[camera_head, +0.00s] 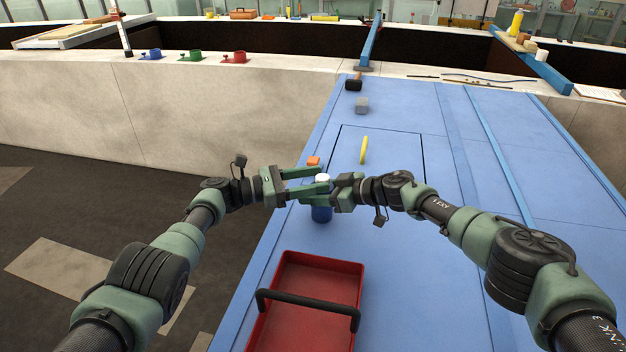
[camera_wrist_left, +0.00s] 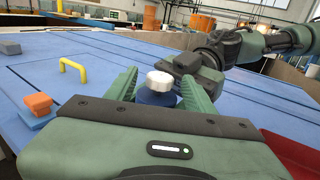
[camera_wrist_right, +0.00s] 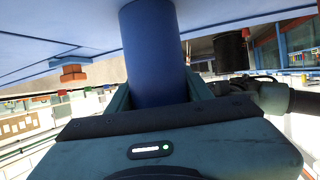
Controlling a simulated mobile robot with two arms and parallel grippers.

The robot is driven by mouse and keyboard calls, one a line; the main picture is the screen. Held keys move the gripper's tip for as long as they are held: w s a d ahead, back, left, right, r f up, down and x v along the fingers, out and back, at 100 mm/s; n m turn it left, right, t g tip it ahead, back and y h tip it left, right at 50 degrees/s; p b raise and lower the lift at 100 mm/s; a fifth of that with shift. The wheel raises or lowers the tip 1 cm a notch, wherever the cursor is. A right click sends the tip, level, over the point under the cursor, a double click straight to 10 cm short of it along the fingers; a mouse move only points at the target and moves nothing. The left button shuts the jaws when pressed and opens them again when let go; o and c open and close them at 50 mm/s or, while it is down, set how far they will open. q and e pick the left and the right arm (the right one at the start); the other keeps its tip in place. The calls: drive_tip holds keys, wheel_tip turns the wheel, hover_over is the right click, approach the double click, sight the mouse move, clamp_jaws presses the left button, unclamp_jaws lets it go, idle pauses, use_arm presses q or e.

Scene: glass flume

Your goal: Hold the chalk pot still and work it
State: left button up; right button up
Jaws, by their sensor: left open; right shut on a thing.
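The chalk pot is a blue cylinder (camera_head: 321,214) with a white cap (camera_head: 323,177), standing upright on the blue table. My right gripper (camera_head: 334,190) is shut on the blue body of the pot; in the right wrist view the pot (camera_wrist_right: 155,50) fills the space between its fingers. My left gripper (camera_head: 318,182) is open, with its fingers on either side of the cap. In the left wrist view the cap (camera_wrist_left: 160,80) sits between the spread fingers, apart from them as far as I can tell. The pot's lower body is partly hidden in the head view.
A red tray (camera_head: 352,277) with a black handle stands in front of the pot. Behind are an orange block (camera_head: 313,161), a yellow handle (camera_head: 363,150), a grey block (camera_head: 361,105) and a black-headed tool (camera_head: 353,85). The table to the right is mostly clear.

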use_arm(q)
clamp_jaws()
drive_tip(key=shift+d+f+t, duration=0.15)
drive_tip(key=shift+f+t, duration=0.1)
drive_tip(key=shift+t, duration=0.05)
drive_tip(key=shift+s+f+n+t+y, duration=0.15)
drive_tip(key=shift+n+t+y, duration=0.15)
drive_tip(key=shift+n+t, duration=0.15)
drive_tip(key=shift+s+d+n+t+y, duration=0.15)
drive_tip(key=shift+s+n+t+y, duration=0.1)
drive_tip(key=shift+n+t+y, duration=0.8)
drive_tip(key=shift+s+d+n+t+y, duration=0.15)
drive_tip(key=shift+n+t+y, duration=0.5)
drive_tip(key=shift+n+t, duration=0.7)
drive_tip(key=shift+s+d+n+t+y, duration=0.15)
drive_tip(key=shift+n+t+y, duration=0.7)
drive_tip(key=shift+t+y, duration=0.6)
